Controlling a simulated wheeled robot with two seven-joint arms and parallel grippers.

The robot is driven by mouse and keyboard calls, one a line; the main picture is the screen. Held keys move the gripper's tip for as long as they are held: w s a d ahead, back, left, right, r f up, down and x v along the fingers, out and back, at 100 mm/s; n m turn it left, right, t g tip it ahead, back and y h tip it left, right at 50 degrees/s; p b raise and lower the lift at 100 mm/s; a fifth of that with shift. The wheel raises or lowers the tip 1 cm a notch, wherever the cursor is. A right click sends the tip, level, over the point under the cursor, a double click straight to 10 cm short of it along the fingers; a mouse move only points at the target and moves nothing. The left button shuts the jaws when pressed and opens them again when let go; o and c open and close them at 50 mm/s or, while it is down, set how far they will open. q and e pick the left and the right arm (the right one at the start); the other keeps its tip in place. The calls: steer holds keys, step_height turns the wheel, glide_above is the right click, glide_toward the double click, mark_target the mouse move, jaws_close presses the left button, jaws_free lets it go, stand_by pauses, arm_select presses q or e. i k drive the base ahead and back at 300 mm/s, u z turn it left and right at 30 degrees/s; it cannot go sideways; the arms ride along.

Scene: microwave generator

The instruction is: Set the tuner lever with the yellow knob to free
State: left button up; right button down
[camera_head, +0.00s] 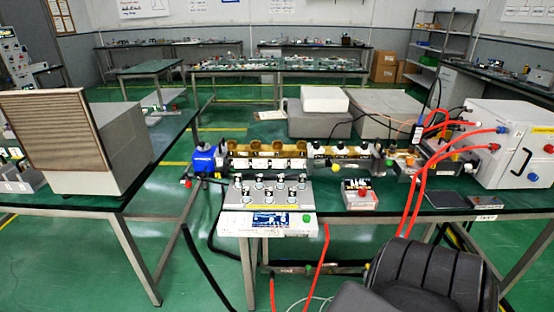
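A waveguide row (268,163) with brass-coloured blocks runs along the green bench in the middle. To its right is a grey section with dark knobs (341,152). Neither of my grippers is in view.
A white cabinet (508,143) with red hoses stands at the right. A small box with a red button (359,194) sits front centre. A large grey box with a ribbed front (55,132) stands left. A black padded object (432,277), like a chair back, is at lower right.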

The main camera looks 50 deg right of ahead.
mark_target(335, 167)
steer(key=u, duration=0.6)
steer(key=i, duration=1)
steer(key=z, duration=2.1)
